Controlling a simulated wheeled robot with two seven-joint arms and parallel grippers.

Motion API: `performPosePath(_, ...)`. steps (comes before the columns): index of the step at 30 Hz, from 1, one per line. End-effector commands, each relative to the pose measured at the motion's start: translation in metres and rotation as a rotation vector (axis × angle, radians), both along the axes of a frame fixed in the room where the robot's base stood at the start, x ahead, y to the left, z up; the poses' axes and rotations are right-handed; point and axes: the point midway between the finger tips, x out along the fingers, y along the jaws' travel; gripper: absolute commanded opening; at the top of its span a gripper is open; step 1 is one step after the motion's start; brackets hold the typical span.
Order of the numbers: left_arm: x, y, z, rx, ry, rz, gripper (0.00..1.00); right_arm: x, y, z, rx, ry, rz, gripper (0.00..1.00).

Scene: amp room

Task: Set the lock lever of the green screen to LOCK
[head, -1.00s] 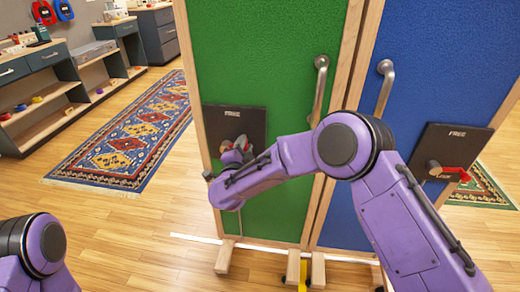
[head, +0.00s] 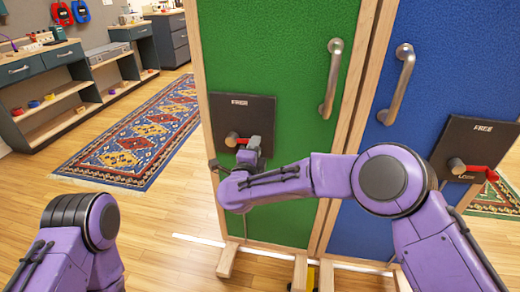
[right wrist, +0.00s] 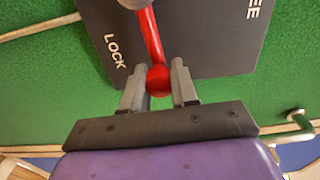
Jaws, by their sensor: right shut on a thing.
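The green screen (head: 285,60) stands ahead. It bears a dark plate (head: 257,106) marked FREE at the top. In the right wrist view LOCK is printed on the plate (right wrist: 205,50), left of the lever, and FREE is at upper right. The red lock lever (head: 242,140) runs rightward from its round pivot in the head view. Its ball end (right wrist: 158,80) sits between the fingers of my right gripper (right wrist: 158,88), which is shut on it. My gripper hides the ball and the LOCK mark in the head view. My left gripper is out of view.
The blue screen (head: 425,70) stands at right with its own plate (head: 475,145) and red lever (head: 481,169). Metal handles (head: 331,80) project from both screens. Wooden feet (head: 228,260) stick out at floor level. A patterned rug (head: 140,140) and shelves lie at left.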

Motion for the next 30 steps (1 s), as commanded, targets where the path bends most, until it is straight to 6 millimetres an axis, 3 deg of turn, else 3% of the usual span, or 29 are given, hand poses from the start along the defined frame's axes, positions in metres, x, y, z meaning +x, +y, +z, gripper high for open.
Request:
performPosePath(8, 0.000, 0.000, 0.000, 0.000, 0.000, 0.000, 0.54, 0.000, 0.000, 0.001, 0.003, -0.002, 0.000, 0.00)
performPosePath(9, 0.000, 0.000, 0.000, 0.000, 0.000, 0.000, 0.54, 0.000, 0.000, 0.001, 0.003, -0.002, 0.000, 0.31)
performPosePath(11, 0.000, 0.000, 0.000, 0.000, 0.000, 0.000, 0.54, 0.000, -0.001, 0.001, 0.003, -0.001, -0.001, 0.51)
performPosePath(12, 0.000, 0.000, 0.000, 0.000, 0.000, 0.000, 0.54, 0.000, -0.001, 0.000, 0.003, -0.001, -0.001, 0.54)
performPosePath(22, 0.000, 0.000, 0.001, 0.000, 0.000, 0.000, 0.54, -0.006, 0.002, 0.001, 0.001, 0.000, 0.000, 0.54)
performPosePath(30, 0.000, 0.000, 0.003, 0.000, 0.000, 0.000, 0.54, -0.064, 0.019, 0.001, 0.000, -0.001, 0.003, 0.54)
